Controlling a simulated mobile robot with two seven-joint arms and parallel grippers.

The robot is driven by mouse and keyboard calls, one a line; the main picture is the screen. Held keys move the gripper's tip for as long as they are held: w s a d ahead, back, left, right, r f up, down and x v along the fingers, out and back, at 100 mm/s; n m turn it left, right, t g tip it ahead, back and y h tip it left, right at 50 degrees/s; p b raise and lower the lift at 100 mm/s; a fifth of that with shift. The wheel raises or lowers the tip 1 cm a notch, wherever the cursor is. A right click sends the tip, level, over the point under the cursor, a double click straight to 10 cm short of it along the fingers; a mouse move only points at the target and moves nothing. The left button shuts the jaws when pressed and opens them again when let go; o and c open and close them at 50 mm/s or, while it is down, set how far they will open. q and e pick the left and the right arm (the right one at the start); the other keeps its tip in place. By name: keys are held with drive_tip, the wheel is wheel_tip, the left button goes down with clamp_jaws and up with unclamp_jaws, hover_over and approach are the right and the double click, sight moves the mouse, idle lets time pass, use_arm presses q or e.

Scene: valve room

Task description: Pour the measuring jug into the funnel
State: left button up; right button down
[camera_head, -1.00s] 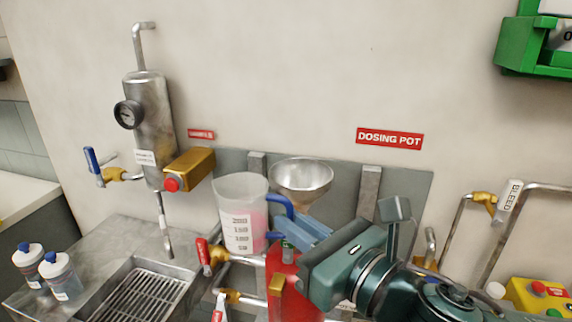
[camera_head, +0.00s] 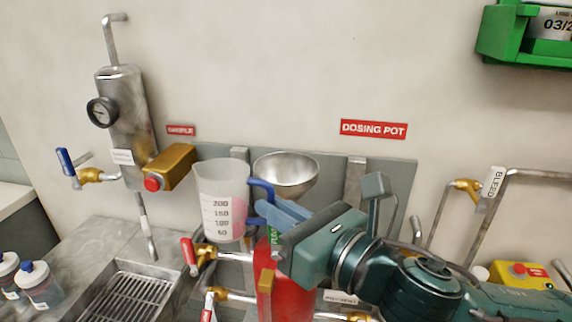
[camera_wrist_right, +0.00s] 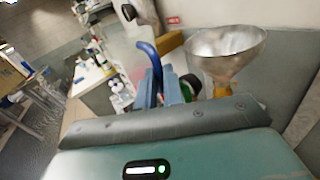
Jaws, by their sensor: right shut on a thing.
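The measuring jug (camera_head: 221,203) is clear plastic with a scale, a blue handle and pink liquid inside. It is upright or nearly so, held up just left of the metal funnel (camera_head: 286,174) in the head view. My right gripper (camera_head: 266,212) is shut on the jug's blue handle, which also shows in the right wrist view (camera_wrist_right: 152,62). The funnel (camera_wrist_right: 226,52) is to the right of the handle in the wrist view. The funnel's lower part is hidden behind my gripper in the head view. My left gripper is not in view.
A red dosing pot body (camera_head: 277,292) stands below the jug and gripper. Red-handled valves (camera_head: 190,255) and pipes lie below left. A brass block with a red button (camera_head: 170,167) is left of the jug. A steel drain tray (camera_head: 128,298) and bottles (camera_head: 38,285) are lower left.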

drive_tip(key=m, duration=0.2)
drive_tip(key=w+d+r+m, duration=0.1)
drive_tip(key=m, duration=0.1)
drive_tip(key=w+d+m+b, duration=0.1)
drive_tip(key=m, duration=0.1)
drive_tip(key=shift+w+r+g, duration=0.15)
drive_tip(key=shift+w+g, duration=0.05)
drive_tip(key=shift+g, duration=0.1)
drive_tip(key=shift+r+m, duration=0.3)
drive_tip(key=shift+m, duration=0.6)
drive_tip(key=shift+f+m+b, duration=0.3)
drive_tip(key=shift+b, duration=0.05)
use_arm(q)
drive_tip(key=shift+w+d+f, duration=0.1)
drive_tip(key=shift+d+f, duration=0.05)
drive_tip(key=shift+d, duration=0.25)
use_arm(e)
drive_tip(key=shift+s+a+r+m, duration=0.1)
drive_tip(key=shift+s+m, duration=0.1)
drive_tip(key=shift+m, duration=1)
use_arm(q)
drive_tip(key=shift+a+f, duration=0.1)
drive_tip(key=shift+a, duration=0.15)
use_arm(e)
drive_tip(key=shift+r+m, duration=0.15)
drive_tip(key=shift+m, duration=0.15)
